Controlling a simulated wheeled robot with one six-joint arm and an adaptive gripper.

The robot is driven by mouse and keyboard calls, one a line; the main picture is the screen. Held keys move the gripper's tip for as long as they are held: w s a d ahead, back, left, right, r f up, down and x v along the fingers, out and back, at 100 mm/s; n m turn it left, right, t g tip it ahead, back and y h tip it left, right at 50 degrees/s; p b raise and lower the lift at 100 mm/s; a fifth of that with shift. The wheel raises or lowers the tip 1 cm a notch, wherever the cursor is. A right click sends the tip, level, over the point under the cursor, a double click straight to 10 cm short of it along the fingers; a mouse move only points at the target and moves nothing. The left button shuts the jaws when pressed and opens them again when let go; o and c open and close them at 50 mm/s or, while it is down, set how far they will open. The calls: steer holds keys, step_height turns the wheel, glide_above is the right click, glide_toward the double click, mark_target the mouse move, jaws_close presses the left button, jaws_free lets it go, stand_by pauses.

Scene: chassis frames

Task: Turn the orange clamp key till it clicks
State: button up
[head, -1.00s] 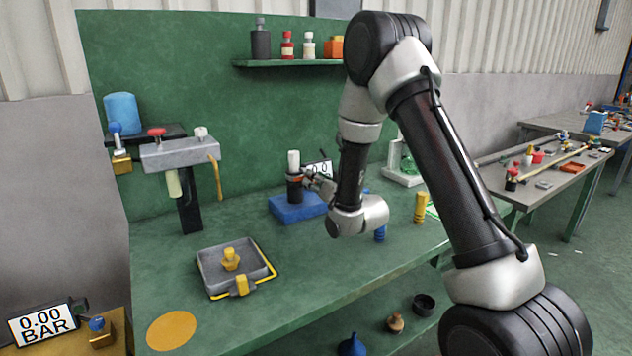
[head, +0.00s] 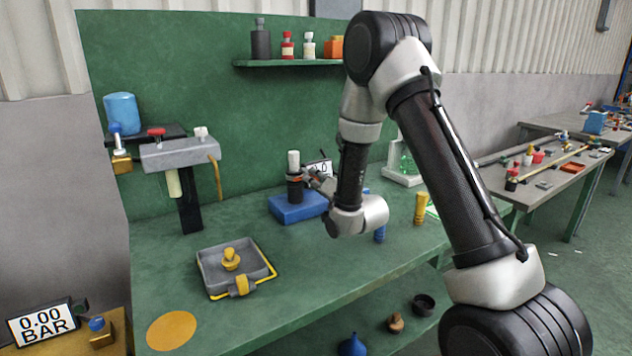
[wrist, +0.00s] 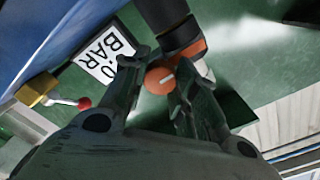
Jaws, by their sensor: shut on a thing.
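The orange clamp key (wrist: 159,80) is a round knob with a pale line across its face, on the side of a black cylinder (wrist: 170,22). My gripper (wrist: 161,86) has a finger on each side of the key and is shut on it in the wrist view. In the head view the black cylinder (head: 295,188) stands upright with a white top (head: 293,160) on a blue base (head: 298,209). There my gripper (head: 306,176) reaches it from the right, and the key is mostly hidden.
A gauge display (wrist: 103,51) and a red-tipped valve lever (wrist: 84,103) are close by in the wrist view. A grey tray (head: 212,258) with a yellow knob lies front left on the green bench. Blue and yellow (head: 421,208) pegs stand to the right.

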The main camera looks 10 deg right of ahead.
steer(key=o, duration=1.1)
steer(key=shift+c, duration=0.2)
steer(key=v, duration=0.7)
steer(key=shift+s, duration=0.2)
